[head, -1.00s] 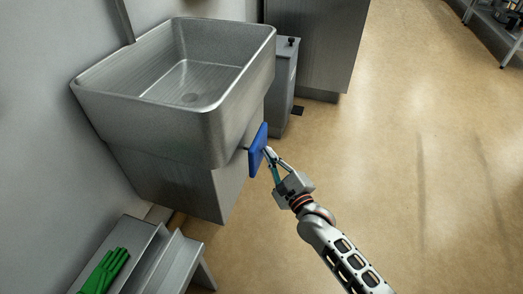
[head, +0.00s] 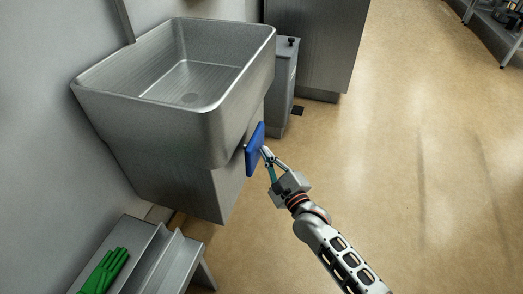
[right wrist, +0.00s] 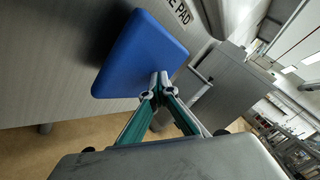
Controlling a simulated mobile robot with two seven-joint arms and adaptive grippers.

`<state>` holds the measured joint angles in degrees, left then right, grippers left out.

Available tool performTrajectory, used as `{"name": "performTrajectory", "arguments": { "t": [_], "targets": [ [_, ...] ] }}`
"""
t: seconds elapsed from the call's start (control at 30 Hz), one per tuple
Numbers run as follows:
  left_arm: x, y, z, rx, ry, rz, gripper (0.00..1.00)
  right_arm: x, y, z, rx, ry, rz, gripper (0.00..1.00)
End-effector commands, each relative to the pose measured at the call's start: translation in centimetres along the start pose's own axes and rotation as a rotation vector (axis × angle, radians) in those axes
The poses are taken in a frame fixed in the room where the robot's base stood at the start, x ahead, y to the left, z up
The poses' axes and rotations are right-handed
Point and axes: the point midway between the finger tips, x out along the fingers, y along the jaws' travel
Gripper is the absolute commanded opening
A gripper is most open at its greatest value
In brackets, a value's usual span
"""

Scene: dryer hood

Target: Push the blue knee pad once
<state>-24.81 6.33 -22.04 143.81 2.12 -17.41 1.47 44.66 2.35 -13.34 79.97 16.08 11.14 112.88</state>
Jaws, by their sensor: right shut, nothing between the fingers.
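The blue knee pad (head: 255,149) is a flat blue plate on the front of the metal sink, below its basin. In the right wrist view the knee pad (right wrist: 142,56) fills the upper middle, with part of a "PAD" label beside it. My right gripper (head: 264,153) is shut and empty, its fingertips at the pad's face. In the right wrist view the fingertips (right wrist: 159,84) overlap the pad's lower right edge and seem to touch it. My left gripper is not in view.
The metal sink (head: 240,105) stands against the left wall. A metal bench (head: 180,262) with green gloves (head: 105,270) is at the lower left. A grey box (head: 283,85) stands behind the sink. The floor to the right is open.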

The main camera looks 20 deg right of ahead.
Motion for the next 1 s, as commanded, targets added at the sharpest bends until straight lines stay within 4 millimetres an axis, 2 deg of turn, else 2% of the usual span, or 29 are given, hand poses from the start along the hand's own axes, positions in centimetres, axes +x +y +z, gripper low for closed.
{"name": "performTrajectory", "arguments": {
  "t": [1.0],
  "targets": [
    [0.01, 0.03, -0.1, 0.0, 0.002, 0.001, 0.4, 0.93, 0.47, 0.96, 0.002, -0.005, -0.002, 0.0]
  ]
}}
